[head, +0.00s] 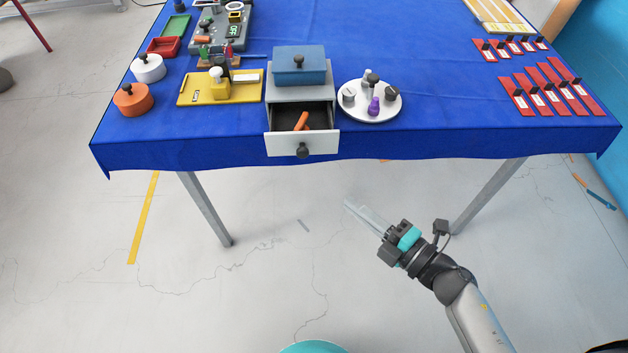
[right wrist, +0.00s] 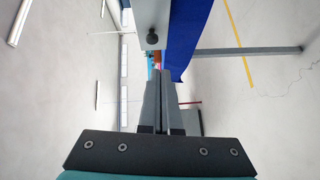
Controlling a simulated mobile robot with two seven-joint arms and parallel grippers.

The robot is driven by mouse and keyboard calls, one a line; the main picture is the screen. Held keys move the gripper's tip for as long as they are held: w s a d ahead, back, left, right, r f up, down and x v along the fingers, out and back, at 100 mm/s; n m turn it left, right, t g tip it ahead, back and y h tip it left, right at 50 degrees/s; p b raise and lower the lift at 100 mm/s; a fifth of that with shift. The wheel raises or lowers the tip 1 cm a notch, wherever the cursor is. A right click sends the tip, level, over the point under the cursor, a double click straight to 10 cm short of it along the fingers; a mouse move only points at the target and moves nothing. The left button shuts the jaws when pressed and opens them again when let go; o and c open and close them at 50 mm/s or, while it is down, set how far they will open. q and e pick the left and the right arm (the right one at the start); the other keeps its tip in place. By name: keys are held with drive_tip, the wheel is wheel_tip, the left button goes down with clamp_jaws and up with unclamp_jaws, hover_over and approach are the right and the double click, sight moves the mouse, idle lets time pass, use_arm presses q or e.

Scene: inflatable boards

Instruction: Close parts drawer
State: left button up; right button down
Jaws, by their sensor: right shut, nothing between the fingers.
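The parts drawer (head: 302,144) has a white front and a dark round knob (head: 303,150). It stands pulled out toward me from a grey cabinet (head: 300,95) at the table's front edge. An orange part lies inside it. My right gripper (head: 348,203) is shut and empty, in front of the table and below and right of the drawer, apart from it. In the right wrist view the drawer front (right wrist: 146,15) and its knob (right wrist: 153,38) show beyond the fingertips (right wrist: 160,75). My left gripper is not in view.
A blue lidded box (head: 300,66) sits on the cabinet. A round white tray (head: 369,100) with small items stands right of it, and a yellow tray (head: 240,99) left. Blue cloth (head: 450,110) covers the table. The floor in front is clear; table legs (head: 205,210) stand at the sides.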

drive_tip(key=w+a+n+y, duration=0.1)
drive_tip(key=w+a, duration=0.7)
drive_tip(key=w, duration=0.2)
drive_tip(key=shift+r+n+g, duration=0.3)
drive_tip(key=shift+r+n, duration=0.1)
drive_tip(key=shift+r, duration=0.05)
drive_tip(key=shift+w, duration=0.1)
